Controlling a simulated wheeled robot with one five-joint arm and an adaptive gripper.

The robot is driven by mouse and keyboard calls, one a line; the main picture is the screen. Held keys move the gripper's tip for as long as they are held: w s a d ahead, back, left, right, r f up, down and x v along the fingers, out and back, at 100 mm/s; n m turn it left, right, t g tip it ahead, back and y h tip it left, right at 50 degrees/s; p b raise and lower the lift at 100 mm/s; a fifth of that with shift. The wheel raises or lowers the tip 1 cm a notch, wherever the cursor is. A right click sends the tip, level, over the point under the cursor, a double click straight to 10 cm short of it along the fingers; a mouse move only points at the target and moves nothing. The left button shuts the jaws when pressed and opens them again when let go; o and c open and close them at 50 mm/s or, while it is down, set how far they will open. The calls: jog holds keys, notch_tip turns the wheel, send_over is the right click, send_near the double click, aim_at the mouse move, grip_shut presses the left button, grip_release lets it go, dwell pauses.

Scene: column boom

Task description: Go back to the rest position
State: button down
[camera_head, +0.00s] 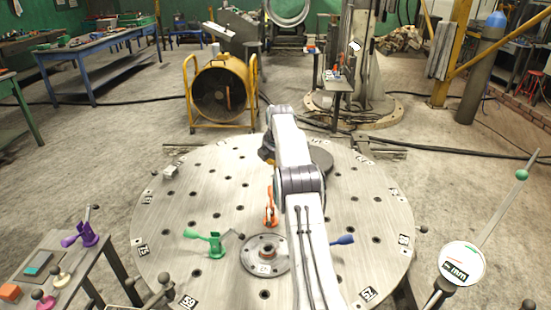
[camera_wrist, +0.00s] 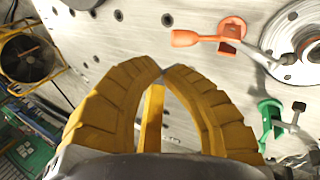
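My gripper (camera_head: 266,152) is over the far part of the round steel table (camera_head: 215,170), mostly hidden behind my arm in the head view. In the wrist view its yellow fingers (camera_wrist: 163,72) curve together and their tips meet. Nothing is held at the tips. A narrow yellow bar shows between the fingers; I cannot tell what it is. An orange clamp-like piece (camera_head: 270,207) stands on the table and also shows in the wrist view (camera_wrist: 205,38), apart from the fingers. A green one (camera_head: 215,243) is at left of the central flange (camera_head: 264,255).
A blue handle (camera_head: 343,239) shows right of my arm. A side table (camera_head: 60,262) at lower left holds a purple piece (camera_head: 80,235) and others. A round sign (camera_head: 461,264) with a rod stands at right. A yellow-framed fan (camera_head: 220,92) is behind the table.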

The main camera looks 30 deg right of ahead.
jog(key=shift+d+r, duration=0.1)
jog(key=shift+r, duration=0.25)
jog(key=s+a+r+m+y, duration=0.1)
jog(key=s+a+r+m, duration=0.2)
jog(key=s+a+r, duration=0.55)
jog(key=s+a+r+m, duration=0.4)
jog(key=s+a+r, duration=0.1)
jog(key=a, duration=0.6)
jog(key=s+a+f+m, duration=0.2)
jog(key=s+a, duration=0.2)
jog(key=s, duration=0.5)
jog(key=s+a+f+m+y, duration=0.1)
jog(key=s+a, duration=0.3)
jog(key=s, duration=0.6)
jog(key=s+a+f+m+g, duration=0.1)
jog(key=s+a+f+m, duration=0.2)
jog(key=s, duration=0.6)
jog(key=shift+s+a+f+m, duration=0.3)
jog(key=shift+s+a+m, duration=0.1)
jog(key=shift+a, duration=0.05)
